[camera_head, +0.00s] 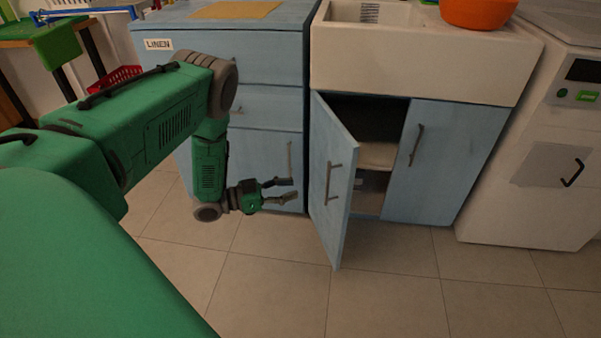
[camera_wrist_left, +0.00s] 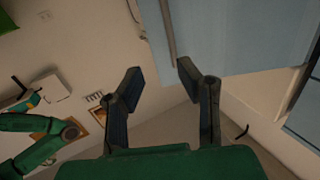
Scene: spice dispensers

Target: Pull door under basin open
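The blue cabinet (camera_head: 448,165) stands under the white basin (camera_head: 410,62). Its left door (camera_head: 331,185) stands partly open, swung out toward me, with a grey bar handle (camera_head: 332,181) on its front. Its right door is shut. A shelf (camera_head: 376,156) shows inside the opening. My left gripper (camera_head: 294,189) is left of the open door, apart from it, with fingers spread and empty. In the left wrist view, my left gripper (camera_wrist_left: 160,71) is open with nothing between its fingers, and a blue panel (camera_wrist_left: 240,35) lies beyond it. My right gripper is not seen.
A blue drawer unit (camera_head: 265,108) labelled LINEN stands left of the basin cabinet, behind my left forearm. A white appliance (camera_head: 540,150) stands at the right. An orange bowl (camera_head: 478,12) sits on the basin's edge. The tiled floor (camera_head: 390,290) in front is clear.

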